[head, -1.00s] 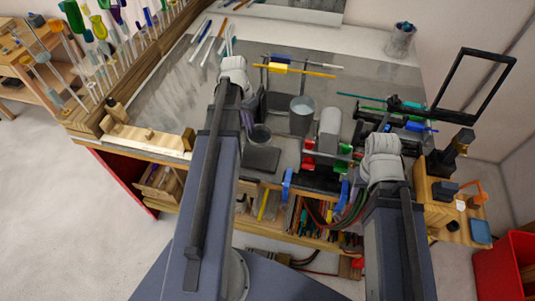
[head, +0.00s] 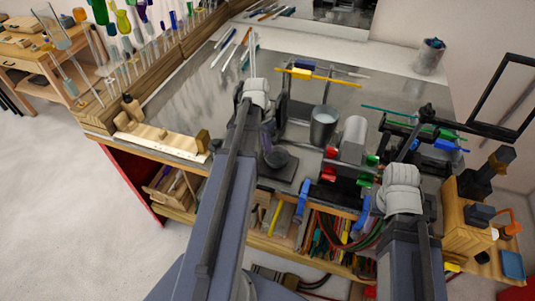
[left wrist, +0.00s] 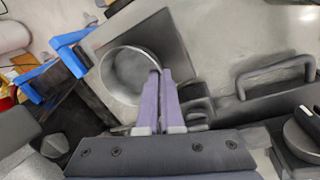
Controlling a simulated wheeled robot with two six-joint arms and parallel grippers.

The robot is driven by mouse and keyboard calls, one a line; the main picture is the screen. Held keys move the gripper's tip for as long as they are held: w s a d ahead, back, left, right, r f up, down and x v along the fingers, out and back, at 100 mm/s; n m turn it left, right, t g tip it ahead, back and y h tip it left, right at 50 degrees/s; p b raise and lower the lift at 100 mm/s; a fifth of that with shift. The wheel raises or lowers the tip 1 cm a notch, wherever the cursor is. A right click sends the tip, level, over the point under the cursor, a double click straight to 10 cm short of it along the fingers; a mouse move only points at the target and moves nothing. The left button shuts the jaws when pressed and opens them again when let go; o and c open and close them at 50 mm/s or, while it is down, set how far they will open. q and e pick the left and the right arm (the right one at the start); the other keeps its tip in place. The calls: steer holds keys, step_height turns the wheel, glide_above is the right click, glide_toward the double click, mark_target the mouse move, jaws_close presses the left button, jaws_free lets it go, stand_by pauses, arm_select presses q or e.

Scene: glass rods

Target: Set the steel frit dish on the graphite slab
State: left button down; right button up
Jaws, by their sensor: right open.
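The steel frit dish (head: 277,159) is a small round grey dish at the tips of my left gripper (head: 267,146). In the left wrist view the dish (left wrist: 128,75) is seen from above, and the two purple-grey fingers of the left gripper (left wrist: 160,78) are close together on its rim. The graphite slab (head: 285,180) is a dark flat square near the bench's front edge. It lies beneath the dish (left wrist: 172,42); I cannot tell whether they touch. My right gripper (head: 396,148) is open, mostly hidden behind its wrist over the right of the bench.
A burner lathe with red and green parts (head: 350,155) and blue handles (head: 302,202) stands close on the right.

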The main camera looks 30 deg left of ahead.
arm_select(q)
steer(key=shift+f+b, duration=0.55)
steer(key=shift+f, duration=0.55)
arm_select(e)
steer(key=shift+f, duration=1.05)
arm_select(q)
steer(key=shift+f, duration=0.1)
arm_select(e)
steer(key=shift+f, duration=0.1)
arm_select(q)
steer(key=shift+f+b, duration=0.15)
steer(key=shift+b, duration=0.15)
steer(key=c, duration=1.1)
jaws_free()
steer(key=r+p, duration=0.4)
steer(key=a+r+p, duration=0.1)
steer(key=r+p, duration=0.3)
steer(key=a+r+p, duration=0.1)
steer(key=r+p, duration=0.3)
steer(key=shift+w+a+r, duration=0.1)
steer(key=shift+w+r, duration=0.05)
steer(key=shift+r, duration=0.05)
arm_select(e)
step_height(320, 180, up, 12)
